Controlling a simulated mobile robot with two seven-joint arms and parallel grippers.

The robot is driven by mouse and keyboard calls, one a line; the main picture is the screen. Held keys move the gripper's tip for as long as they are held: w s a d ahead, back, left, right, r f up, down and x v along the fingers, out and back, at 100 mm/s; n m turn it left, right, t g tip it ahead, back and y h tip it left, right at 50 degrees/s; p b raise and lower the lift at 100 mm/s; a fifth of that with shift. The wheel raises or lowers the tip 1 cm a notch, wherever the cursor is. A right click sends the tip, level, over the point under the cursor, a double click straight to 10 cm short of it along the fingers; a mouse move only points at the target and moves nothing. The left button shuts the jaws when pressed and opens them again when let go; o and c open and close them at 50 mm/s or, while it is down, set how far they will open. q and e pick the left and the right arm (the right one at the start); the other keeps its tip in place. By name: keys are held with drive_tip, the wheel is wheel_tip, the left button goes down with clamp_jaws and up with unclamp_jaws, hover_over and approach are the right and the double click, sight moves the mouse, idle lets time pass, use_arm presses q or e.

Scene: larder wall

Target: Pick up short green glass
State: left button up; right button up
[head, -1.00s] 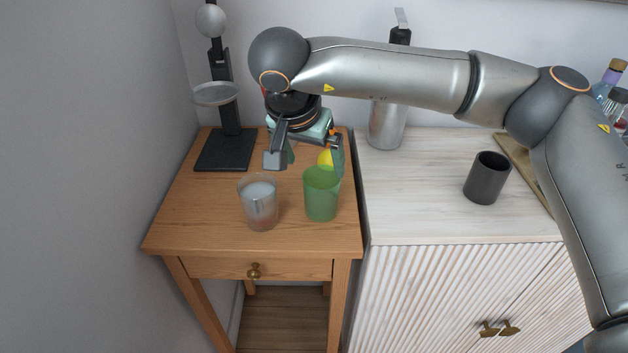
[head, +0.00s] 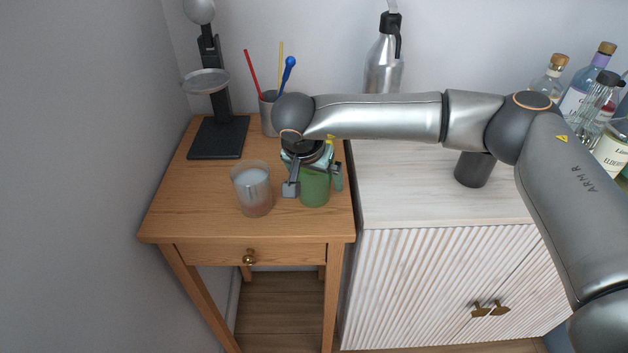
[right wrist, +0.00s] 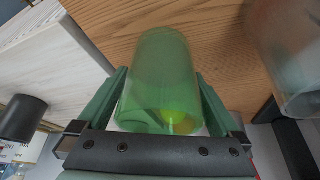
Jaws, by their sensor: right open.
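The short green glass (head: 315,193) stands upright on the small wooden table, near its right edge. My right gripper (head: 314,184) is open, with one finger on either side of the glass. The right wrist view shows the green glass (right wrist: 158,70) between the two green fingers, with small gaps at their tips. My gripper and forearm hide the far upper part of the glass in the head view. A yellow thing (right wrist: 178,115) shows through the glass in the right wrist view. My left gripper is in neither current view.
A clear tumbler with pale contents (head: 253,190) stands close left of the green glass. A black stand (head: 217,138) and a cup with colored sticks (head: 269,115) are behind. A dark cup (head: 473,170) stands on the white cabinet (head: 440,205), with bottles (head: 583,90) farther right.

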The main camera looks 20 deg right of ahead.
drive_tip(key=shift+c, duration=0.4)
drive_tip(key=c, duration=1.4)
